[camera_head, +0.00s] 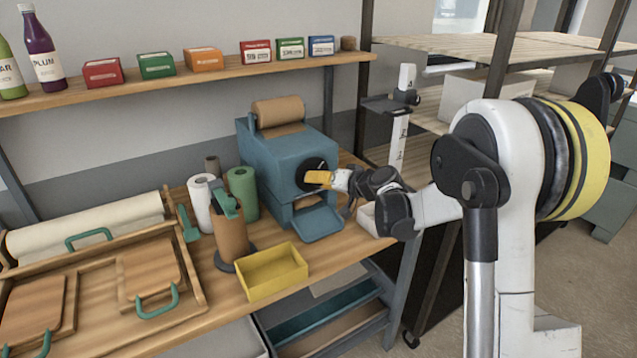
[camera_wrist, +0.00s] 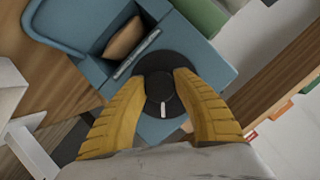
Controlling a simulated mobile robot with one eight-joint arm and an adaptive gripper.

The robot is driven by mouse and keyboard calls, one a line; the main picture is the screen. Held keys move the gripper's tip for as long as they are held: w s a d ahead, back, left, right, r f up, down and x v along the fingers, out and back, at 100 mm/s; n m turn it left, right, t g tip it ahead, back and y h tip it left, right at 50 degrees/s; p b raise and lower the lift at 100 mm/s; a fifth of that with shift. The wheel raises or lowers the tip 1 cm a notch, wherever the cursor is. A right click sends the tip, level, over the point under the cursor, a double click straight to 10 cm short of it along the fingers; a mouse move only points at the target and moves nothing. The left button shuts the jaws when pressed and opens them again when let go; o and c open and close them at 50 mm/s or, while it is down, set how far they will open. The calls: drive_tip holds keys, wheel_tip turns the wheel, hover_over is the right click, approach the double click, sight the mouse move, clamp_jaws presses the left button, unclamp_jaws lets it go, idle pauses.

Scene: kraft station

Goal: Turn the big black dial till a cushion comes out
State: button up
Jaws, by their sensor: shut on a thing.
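The blue-green machine (camera_head: 285,160) stands on the wooden bench with a brown paper roll (camera_head: 278,111) on top. Its black dial (camera_wrist: 158,72) is on the side face, with a white mark at the rim; in the head view the dial (camera_head: 309,168) is partly hidden behind my yellow fingers. My gripper (camera_head: 318,178) is shut on the dial, one finger on each side of its knob in the wrist view (camera_wrist: 162,84). A brown paper piece (camera_wrist: 124,40) shows in the machine's outlet opening, beside the dial. The blue chute tray (camera_head: 318,224) below the outlet looks empty.
A yellow open bin (camera_head: 272,274) stands in front of the machine. White and green rolls (camera_head: 242,190) and a brown roll on a holder (camera_head: 231,236) stand left of it. A shelf above (camera_head: 180,80) holds small boxes and bottles.

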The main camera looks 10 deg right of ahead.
drive_tip(key=m+y+b, duration=0.1)
drive_tip(key=m+y, duration=0.1)
drive_tip(key=m, duration=0.2)
drive_tip(key=shift+y+b, duration=0.3)
drive_tip(key=m+y+b, duration=0.2)
drive_tip(key=m, duration=0.2)
drive_tip(key=shift+t, duration=0.4)
drive_tip(key=shift+m, duration=0.3)
drive_tip(key=o, duration=1.2)
drive_tip(key=shift+c, duration=0.2)
drive_tip(key=f+v, duration=0.1)
drive_tip(key=v, duration=1)
drive_tip(key=shift+s+d+r, duration=0.3)
drive_tip(key=shift+d+r, duration=0.05)
drive_tip(key=shift+r, duration=0.05)
